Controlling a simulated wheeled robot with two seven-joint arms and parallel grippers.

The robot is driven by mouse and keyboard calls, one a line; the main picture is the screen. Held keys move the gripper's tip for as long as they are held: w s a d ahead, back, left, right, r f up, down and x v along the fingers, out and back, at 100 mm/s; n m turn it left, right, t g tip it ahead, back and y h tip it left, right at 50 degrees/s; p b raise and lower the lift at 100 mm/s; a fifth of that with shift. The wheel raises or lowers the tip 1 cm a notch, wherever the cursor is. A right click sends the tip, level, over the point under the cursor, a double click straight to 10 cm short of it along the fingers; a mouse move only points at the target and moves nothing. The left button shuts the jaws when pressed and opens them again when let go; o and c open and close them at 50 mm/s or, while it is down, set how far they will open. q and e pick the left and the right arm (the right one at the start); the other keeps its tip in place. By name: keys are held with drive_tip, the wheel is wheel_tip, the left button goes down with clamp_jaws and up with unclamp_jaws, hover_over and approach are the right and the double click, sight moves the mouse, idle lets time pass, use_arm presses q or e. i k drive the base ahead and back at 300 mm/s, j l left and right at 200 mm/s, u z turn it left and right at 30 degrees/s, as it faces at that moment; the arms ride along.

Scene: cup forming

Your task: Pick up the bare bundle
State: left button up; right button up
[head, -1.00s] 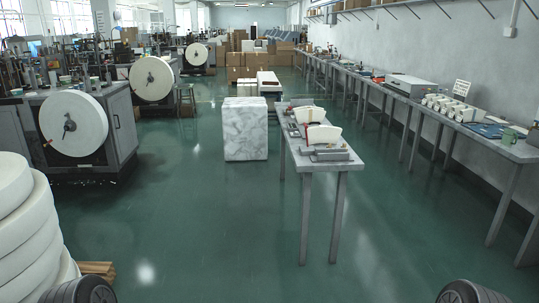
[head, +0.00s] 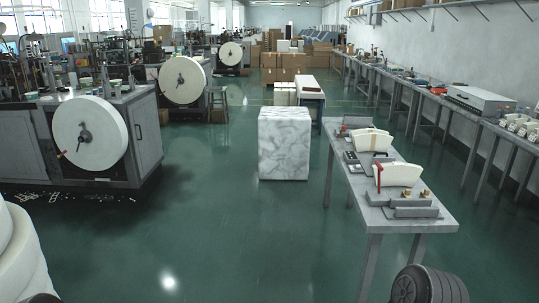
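Fan-shaped bundles of cream paper blanks stand on a narrow grey table (head: 372,213) right of centre in the head view. The nearest bundle (head: 402,175) shows no band around its middle. A red piece (head: 379,174) stands at its left end. Behind it is another bundle (head: 362,143) with a tan strip across its middle. Whether there is one bundle or two close together at the back is hard to tell. Both of my grippers are out of view. A dark ribbed part at the bottom right seems to be part of my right arm.
A marbled white block (head: 285,145) stands on the floor left of the table. Machines with large white paper rolls (head: 90,132) line the left. A long workbench (head: 465,112) runs along the right wall. The green floor (head: 235,235) in front is open.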

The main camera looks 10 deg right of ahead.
sight(396, 173)
drive_tip(key=i+j+z, duration=0.1)
drive_tip(key=i+z, duration=0.35)
drive_tip(key=i+j+z, duration=0.3)
drive_tip(key=i+z, duration=0.2)
drive_tip(key=i+j+z, duration=0.65)
drive_tip(key=j+z, duration=0.25)
drive_tip(key=i+j+z, duration=0.2)
drive_tip(key=j+z, duration=0.2)
drive_tip(key=i+j+z, duration=0.1)
drive_tip(key=j+z, duration=0.75)
drive_tip(key=j, duration=0.05)
